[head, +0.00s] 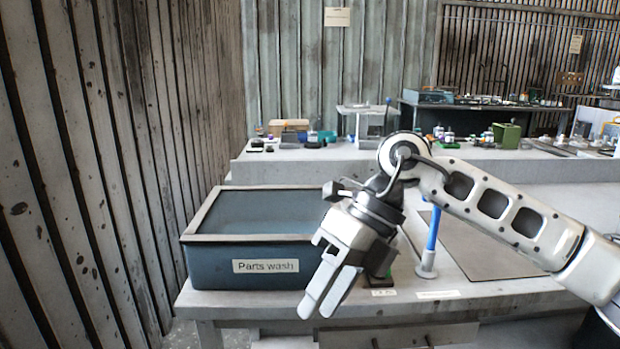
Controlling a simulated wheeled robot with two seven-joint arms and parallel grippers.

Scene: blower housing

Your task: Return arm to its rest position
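My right arm comes in from the right across the bench. Its gripper (328,292) points down in front of the bench's front edge, to the right of the "Parts wash" label. The two pale fingers look slightly apart, with nothing visible between them. How far open they are is hard to tell from this angle. My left gripper is not in view.
A dark blue parts wash bin (215,266) stands at the bench's left end, close beside my gripper. A blue upright post (433,230) on a pale base and a green object (383,281) stand behind and right of it. A grey mat (480,245) lies right. A cluttered back bench (330,160) stands behind.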

